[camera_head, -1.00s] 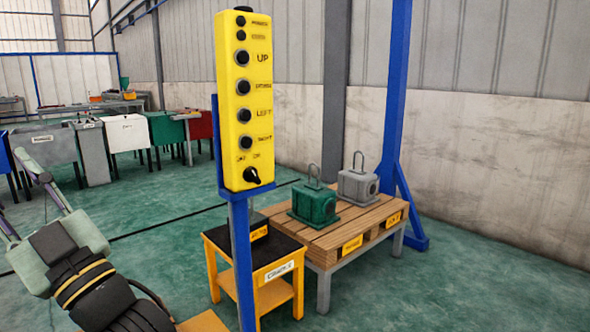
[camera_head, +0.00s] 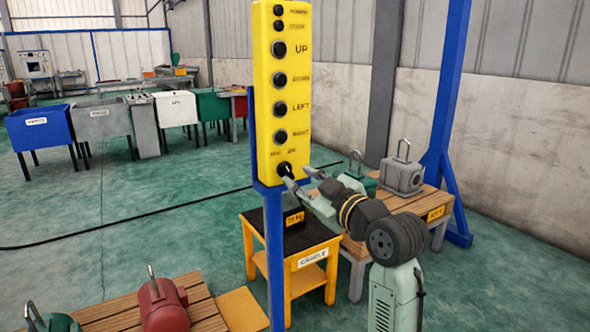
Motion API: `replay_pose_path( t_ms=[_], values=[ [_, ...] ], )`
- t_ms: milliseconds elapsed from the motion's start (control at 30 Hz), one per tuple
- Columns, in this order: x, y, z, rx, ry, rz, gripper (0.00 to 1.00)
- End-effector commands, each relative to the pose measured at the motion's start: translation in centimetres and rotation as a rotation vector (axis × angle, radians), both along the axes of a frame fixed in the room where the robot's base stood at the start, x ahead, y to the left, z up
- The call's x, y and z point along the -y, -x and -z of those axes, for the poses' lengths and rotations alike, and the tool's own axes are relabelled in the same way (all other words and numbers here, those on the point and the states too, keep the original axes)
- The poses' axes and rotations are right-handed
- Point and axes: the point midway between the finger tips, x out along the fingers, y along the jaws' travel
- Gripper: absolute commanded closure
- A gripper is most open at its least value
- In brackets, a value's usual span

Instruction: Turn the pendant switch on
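The yellow pendant (camera_head: 266,60) stands upright on a blue post, with a column of black buttons on its face. Its black rotary switch (camera_head: 284,169) is at the bottom, below the RIGHT button, with small labels above it. My gripper (camera_head: 296,174) is just right of the switch, its fingers spread apart and pointing left toward it. One fingertip overlaps the switch's lower right edge in the picture. I cannot tell whether it touches. The knob's exact angle is too small to read.
A cradle stand (camera_head: 290,238) is behind the post. A wooden pallet table (camera_head: 425,205) with a grey hoist part (camera_head: 402,176) stands to the right, partly behind my arm. A red part (camera_head: 162,305) is on a pallet at front left. Coloured bins (camera_head: 40,127) line the back left.

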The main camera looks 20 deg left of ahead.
Motion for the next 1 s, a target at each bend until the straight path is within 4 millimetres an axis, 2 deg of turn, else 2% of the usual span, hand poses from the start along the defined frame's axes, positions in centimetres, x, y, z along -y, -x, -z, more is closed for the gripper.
replay_pose_path(
  t_ms=[100, 233, 633, 1000],
  values=[
    [-1.7, -1.2, -0.2, -0.001, 0.000, -0.002, 0.69],
    [-2.8, -2.1, -0.1, -0.001, -0.001, 0.000, 0.69],
    [-3.4, -2.6, 0.0, 0.001, -0.001, 0.002, 0.69],
    [-3.3, -2.6, 0.0, 0.001, -0.001, 0.002, 0.94]
  ],
)
